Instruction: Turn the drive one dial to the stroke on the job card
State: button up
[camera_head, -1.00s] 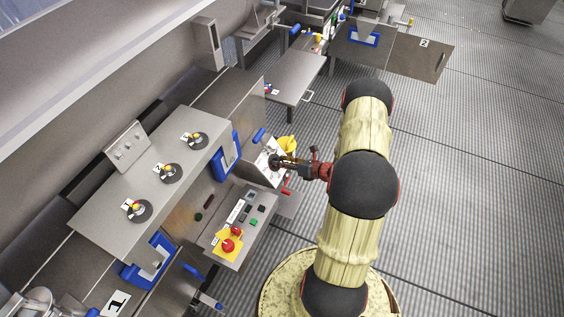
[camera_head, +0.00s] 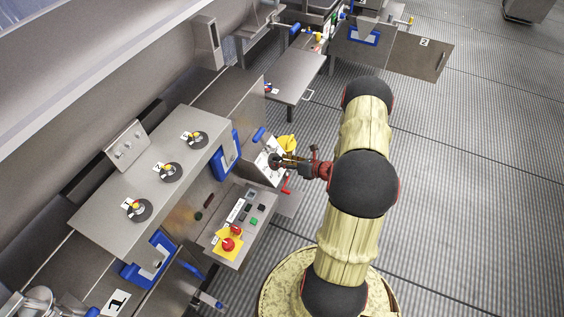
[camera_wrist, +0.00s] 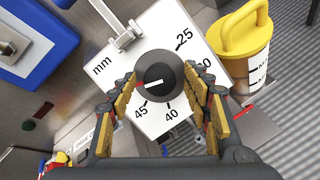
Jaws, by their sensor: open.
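The dial is a round black knob (camera_wrist: 160,76) with a white pointer mark, on a white scale plate (camera_wrist: 203,35) marked "mm" in the wrist view. The figures 25, 40 and 45 are readable; another on the right is partly covered by a finger. The white mark points left and slightly down, past the 45 side. My gripper (camera_wrist: 160,88) is open, its yellow-padded fingers on either side of the knob; I cannot tell whether they touch it. In the head view, my gripper (camera_head: 282,161) is at the white plate (camera_head: 264,167). I cannot make out a job card.
A yellow-lidded container (camera_wrist: 246,45) stands close right of the plate. A blue-framed part (camera_wrist: 35,38) and a metal bracket (camera_wrist: 118,25) are near it. In the head view, a control box (camera_head: 240,222) with red buttons sits below the plate. Open floor lies to the right.

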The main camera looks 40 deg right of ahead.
jog(key=v, duration=1.2)
dwell(0.4)
jog(key=s+a+f+n+g+y, duration=0.1)
jog(key=s+a+n+g+y, duration=0.15)
jog(key=a+n, duration=0.3)
jog(key=s+a+r+n+g+y, duration=0.2)
jog(key=s+a+r+n+g, duration=0.45)
jog(key=a+r+n, duration=0.5)
jog(key=a+r+n+h, duration=0.2)
jog(key=a+r+n, duration=0.3)
jog(key=r+n, duration=0.2)
jog(key=s+a+r+n+t+h, duration=0.1)
jog(key=a+r+n+h, duration=0.2)
jog(key=a+r+n, duration=0.3)
jog(key=s+a+r+n+h, duration=0.1)
jog(key=a+r+n+h, duration=0.1)
jog(key=a+r+n, duration=0.3)
jog(key=shift+a+r+n+t+h, duration=0.35)
jog(key=shift+r+n, duration=1.85)
jog(key=shift+r, duration=2.9)
jog(key=shift+d, duration=0.1)
